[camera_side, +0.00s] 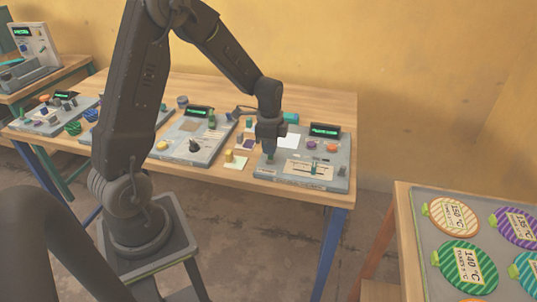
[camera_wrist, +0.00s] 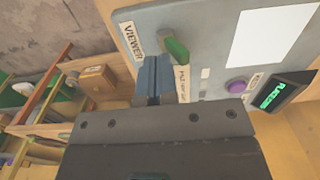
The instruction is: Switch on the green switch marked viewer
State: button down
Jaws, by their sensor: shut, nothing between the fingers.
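The green switch (camera_wrist: 175,48) stands on a grey-blue control panel (camera_wrist: 205,20) in the wrist view, beside a white label reading VIEWER (camera_wrist: 132,40). My gripper (camera_wrist: 153,68) is shut and empty, with its blue-grey fingers just beside the switch. A small gap seems to show between fingertips and switch; I cannot tell whether they touch. In the side view my gripper (camera_side: 269,147) hangs over the left part of the right-hand panel (camera_side: 334,182), and mostly hides the switch there. Which way the switch is tilted is unclear.
The panel carries a purple knob (camera_wrist: 237,86), a lit green display (camera_wrist: 272,94) and a white sheet (camera_wrist: 270,37). Other panels (camera_side: 190,153) stand to the left on the wooden table (camera_side: 240,185). A tray of round coloured plates (camera_side: 413,250) is at the right.

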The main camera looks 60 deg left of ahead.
notch_tip(320, 180, up, 6)
jog(key=shift+s+d+r, duration=0.25)
jog(key=shift+s+d, duration=0.15)
jog(key=shift+d, duration=0.05)
dwell(0.4)
jog(key=s+d+r+n+t, duration=0.5)
jog(key=s+d+r+n, duration=0.4)
jog(key=s+d+r, duration=0.4)
jog(key=s+d, duration=0.1)
jog(key=s, duration=0.2)
jog(key=shift+s+d+t, duration=0.2)
jog(key=shift+t, duration=0.1)
